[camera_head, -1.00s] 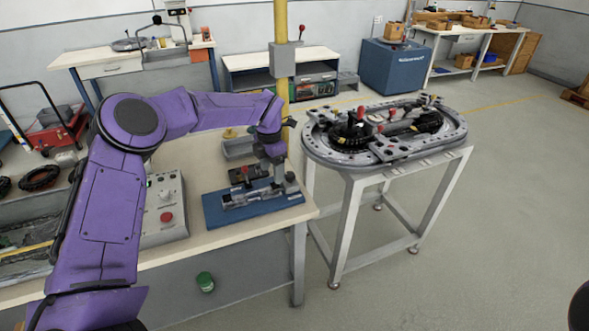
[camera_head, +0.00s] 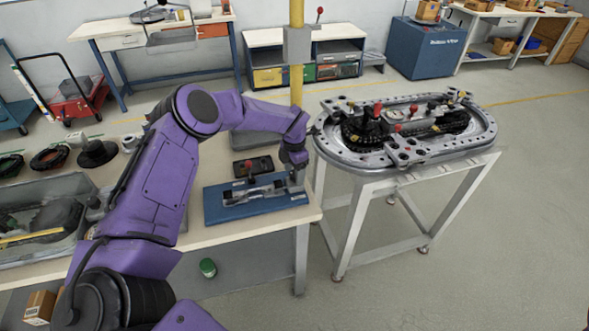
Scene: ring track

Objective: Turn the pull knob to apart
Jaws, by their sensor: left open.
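My left arm reaches in from the left, and its gripper (camera_head: 295,178) points down at the right end of a grey metal fixture (camera_head: 254,191) on a blue base plate (camera_head: 222,213). The gripper is open; its fingers are small, and I cannot tell whether they touch the fixture. Several knobs show, and I cannot tell which is the pull knob. A red knob (camera_head: 249,164) stands on a dark block behind the fixture. The oval ring track (camera_head: 340,157) on the right carries a red knob (camera_head: 378,108) and other small red parts. My right gripper is out of view.
A yellow post (camera_head: 296,75) rises behind the gripper, near the bench (camera_head: 230,232) edge. A grey bin (camera_head: 70,192) with parts lies on the left. The ring track's stand (camera_head: 350,230) is just right of the bench. Open floor (camera_head: 510,240) lies to the right.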

